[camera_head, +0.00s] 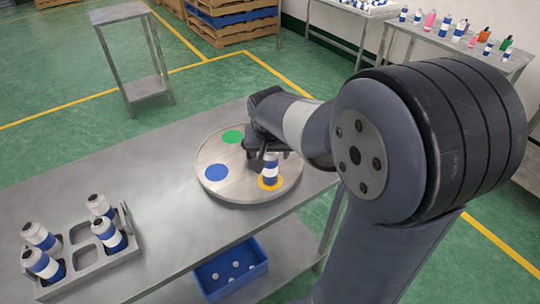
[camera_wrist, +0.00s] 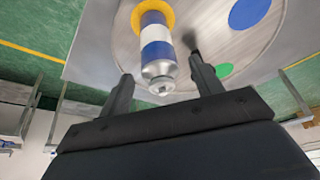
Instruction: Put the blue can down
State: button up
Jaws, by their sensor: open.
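The blue can (camera_head: 271,169), white with a blue band, stands upright on the orange-yellow spot of a round disc (camera_head: 215,158). It also shows in the wrist view (camera_wrist: 157,50), its nozzle end toward my gripper. My gripper (camera_head: 262,155) is open at the can. In the wrist view, its two fingers (camera_wrist: 160,72) lie one on each side of the can, with visible gaps. I cannot tell exactly how far the fingertips reach along it. My gripper hides part of the disc in the head view.
The disc also has a blue spot (camera_head: 216,172) and a green spot (camera_head: 233,136), both bare. A grey rack (camera_head: 100,264) with several similar cans and an empty slot is at the left of the steel table (camera_head: 150,185). A blue bin (camera_head: 232,270) sits below.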

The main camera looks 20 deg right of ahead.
jog(key=d+v, duration=0.1)
jog(key=v, duration=0.8)
jog(key=shift+a, duration=0.5)
jog(key=x, duration=1.1)
jog(key=shift+w+f, duration=0.15)
jog(key=shift+f, duration=0.2)
jog(key=shift+w+d, duration=0.1)
jog(key=shift+w, duration=0.05)
jog(key=shift+r, duration=1.7)
jog(key=shift+f, duration=0.1)
